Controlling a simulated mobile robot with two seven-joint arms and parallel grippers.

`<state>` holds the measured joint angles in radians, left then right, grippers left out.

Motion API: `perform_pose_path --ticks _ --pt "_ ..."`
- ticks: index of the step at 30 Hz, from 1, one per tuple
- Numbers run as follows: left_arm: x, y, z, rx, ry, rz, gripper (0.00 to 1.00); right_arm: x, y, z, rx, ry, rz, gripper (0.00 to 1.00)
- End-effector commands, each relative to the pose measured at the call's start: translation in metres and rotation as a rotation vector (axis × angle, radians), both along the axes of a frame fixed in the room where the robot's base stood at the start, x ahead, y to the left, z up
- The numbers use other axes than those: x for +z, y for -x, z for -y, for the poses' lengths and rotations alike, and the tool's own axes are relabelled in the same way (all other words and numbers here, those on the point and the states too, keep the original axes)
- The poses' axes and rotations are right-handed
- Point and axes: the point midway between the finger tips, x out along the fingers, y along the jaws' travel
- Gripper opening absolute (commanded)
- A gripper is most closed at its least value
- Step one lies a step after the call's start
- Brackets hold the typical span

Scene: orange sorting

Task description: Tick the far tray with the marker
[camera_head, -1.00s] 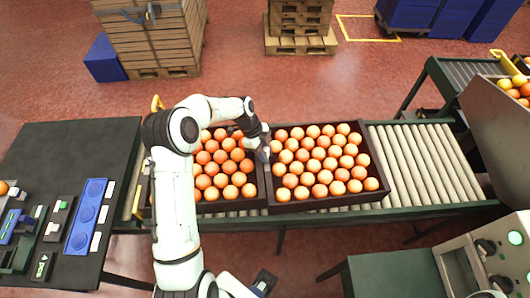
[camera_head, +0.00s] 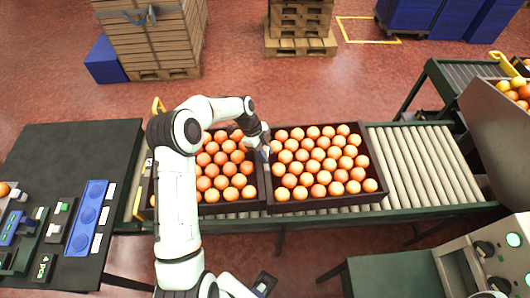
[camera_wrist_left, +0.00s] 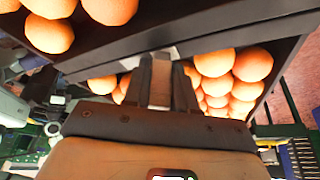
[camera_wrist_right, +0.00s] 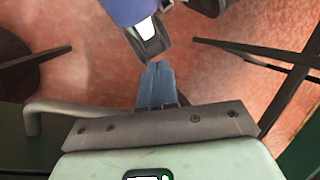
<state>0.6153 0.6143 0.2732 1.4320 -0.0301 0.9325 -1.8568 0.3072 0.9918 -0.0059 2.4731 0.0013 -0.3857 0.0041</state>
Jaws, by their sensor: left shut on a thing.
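Two dark trays full of oranges stand side by side on the roller conveyor: a left tray (camera_head: 232,206) and a right tray (camera_head: 325,204). My left gripper (camera_head: 265,150) is over the seam between them, near the right tray's left wall. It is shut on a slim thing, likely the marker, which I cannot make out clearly. In the left wrist view its fingers (camera_wrist_left: 160,82) point at a dark tray wall with oranges on both sides. Whether the tip touches the wall cannot be told. My right gripper (camera_wrist_right: 158,85) looks shut and empty, low over the floor.
Bare rollers (camera_head: 420,160) lie right of the right tray. A dark table (camera_head: 75,150) with a blue holder (camera_head: 87,215) stands at left. A control box (camera_head: 490,250) is at lower right. Pallets (camera_head: 300,45) stand behind on the red floor.

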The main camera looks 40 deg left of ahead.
Motion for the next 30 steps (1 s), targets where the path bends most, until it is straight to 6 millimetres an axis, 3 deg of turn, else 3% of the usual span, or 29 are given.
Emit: perform_pose_path --ticks 30 --pt "0.0003 0.0053 0.0049 0.001 0.0 -0.001 0.0 -0.0084 0.0037 0.0 0.0 0.0 -0.004 0.0"
